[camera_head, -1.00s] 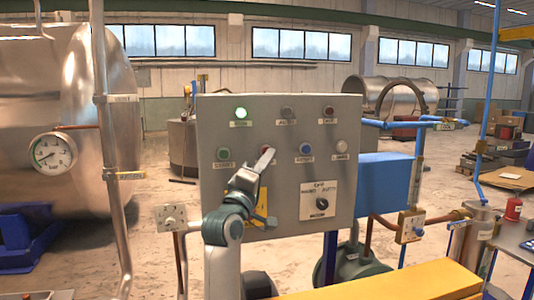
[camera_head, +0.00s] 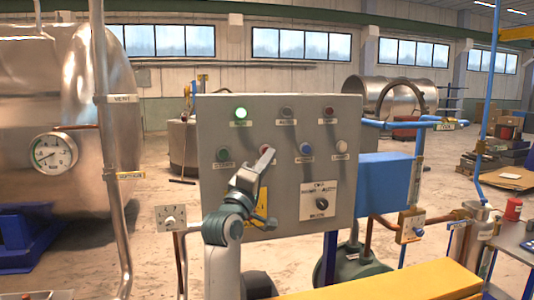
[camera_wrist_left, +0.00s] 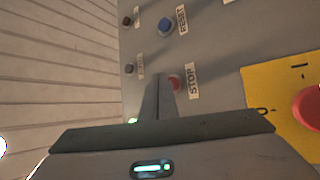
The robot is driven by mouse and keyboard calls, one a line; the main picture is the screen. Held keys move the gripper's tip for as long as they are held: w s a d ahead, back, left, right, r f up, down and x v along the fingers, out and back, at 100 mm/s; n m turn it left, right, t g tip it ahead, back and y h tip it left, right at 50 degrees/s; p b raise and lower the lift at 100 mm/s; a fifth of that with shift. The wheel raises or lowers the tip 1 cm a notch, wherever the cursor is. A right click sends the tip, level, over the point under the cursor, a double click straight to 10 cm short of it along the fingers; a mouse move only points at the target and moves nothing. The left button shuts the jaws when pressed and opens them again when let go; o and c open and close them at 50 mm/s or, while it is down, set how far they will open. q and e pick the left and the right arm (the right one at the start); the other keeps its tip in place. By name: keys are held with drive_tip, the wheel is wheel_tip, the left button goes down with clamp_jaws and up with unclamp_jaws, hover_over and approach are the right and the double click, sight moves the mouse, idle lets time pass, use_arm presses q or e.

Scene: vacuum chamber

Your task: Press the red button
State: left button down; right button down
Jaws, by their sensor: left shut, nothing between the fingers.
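The grey control panel (camera_head: 222,180) stands upright in front of me. Its red button (camera_wrist_left: 175,83), labelled STOP, shows in the left wrist view just right of my fingertips. In the head view my gripper covers most of it. My left gripper (camera_head: 267,156) is shut and empty, its tips over that button; whether they touch it I cannot tell. Its narrow fingers also show in the left wrist view (camera_wrist_left: 159,88). A larger red mushroom button (camera_wrist_left: 309,107) sits on a yellow plate (camera_wrist_left: 262,82) to the right there. My right gripper is out of view.
A blue button (camera_head: 306,149), a white button (camera_head: 341,146) and a green button (camera_head: 223,154) share the panel. A lit green lamp (camera_head: 240,113) is above, and a rotary switch (camera_head: 321,203) is below. A vertical pipe (camera_head: 107,150) stands left; a yellow beam (camera_head: 400,283) crosses the front.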

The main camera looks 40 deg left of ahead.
use_arm(q)
drive_tip(key=shift+w+a, duration=0.55)
drive_tip(key=shift+a, duration=0.1)
idle(1.1)
drive_tip(key=shift+s+d+p, duration=0.1)
drive_tip(key=shift+d+p, duration=0.05)
drive_tip(key=shift+p, duration=0.2)
drive_tip(key=shift+s+d+p, duration=0.3)
drive_tip(key=shift+s+d, duration=0.15)
drive_tip(key=shift+d, duration=0.05)
idle(0.3)
drive_tip(key=s+d+p, duration=0.2)
drive_tip(key=s+d, duration=0.1)
drive_tip(key=shift+s+d, duration=0.15)
drive_tip(key=shift+d, duration=0.25)
drive_tip(key=shift+f, duration=0.1)
idle(1.0)
